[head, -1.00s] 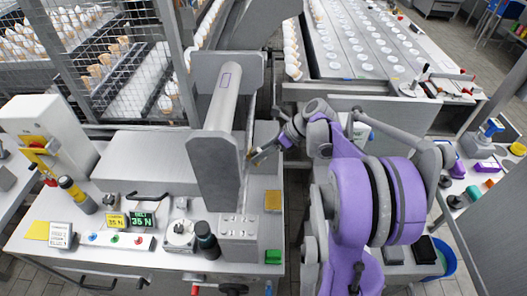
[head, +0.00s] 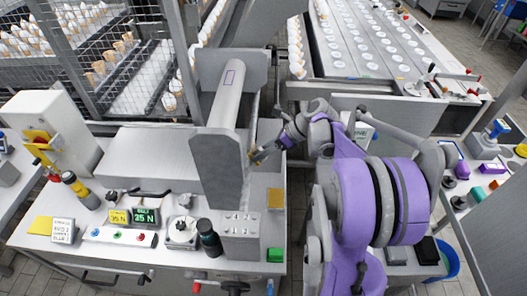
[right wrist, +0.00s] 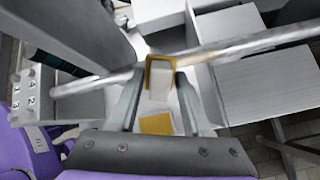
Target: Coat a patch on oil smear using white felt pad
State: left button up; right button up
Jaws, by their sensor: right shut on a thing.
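My right gripper (head: 257,155) is beside the right side of the grey upright plate near the roller in the head view. In the right wrist view its two fingers (right wrist: 159,92) are shut on a small block with a white face (right wrist: 158,86) and a tan-yellow edge, which I take for the white felt pad. The pad overlaps a long grey bar (right wrist: 240,46) there; I cannot tell if they touch. No oil smear can be made out clearly. My left gripper is out of view.
The tall grey plate (head: 219,175) stands close left of my gripper. Bottles and a display reading 35 N (head: 146,217) are at left.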

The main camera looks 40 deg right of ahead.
aim_at(253, 145)
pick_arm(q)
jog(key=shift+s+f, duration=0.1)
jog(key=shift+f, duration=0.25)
pick_arm(e)
jog(key=shift+w+a+f, duration=0.25)
jog(key=shift+a+f, duration=0.05)
jog(key=shift+f, duration=0.1)
jog(key=shift+w+d+b, duration=0.15)
jog(key=shift+w+d, duration=1.2)
jog(key=shift+w, duration=0.25)
jog(key=shift+w+d+b, duration=0.15)
jog(key=shift+w+d, duration=1.15)
jog(key=shift+w, duration=0.25)
jog(key=shift+f, duration=0.1)
jog(key=shift+s+a+b, duration=0.35)
jog(key=shift+s+a, duration=0.3)
jog(key=shift+s, duration=0.1)
jog(key=shift+s+a+b, duration=0.25)
jog(key=shift+s+a, duration=0.8)
jog(key=shift+s, duration=0.15)
jog(key=shift+s+a+b, duration=0.2)
jog(key=shift+s+a, duration=0.8)
jog(key=shift+s, duration=0.2)
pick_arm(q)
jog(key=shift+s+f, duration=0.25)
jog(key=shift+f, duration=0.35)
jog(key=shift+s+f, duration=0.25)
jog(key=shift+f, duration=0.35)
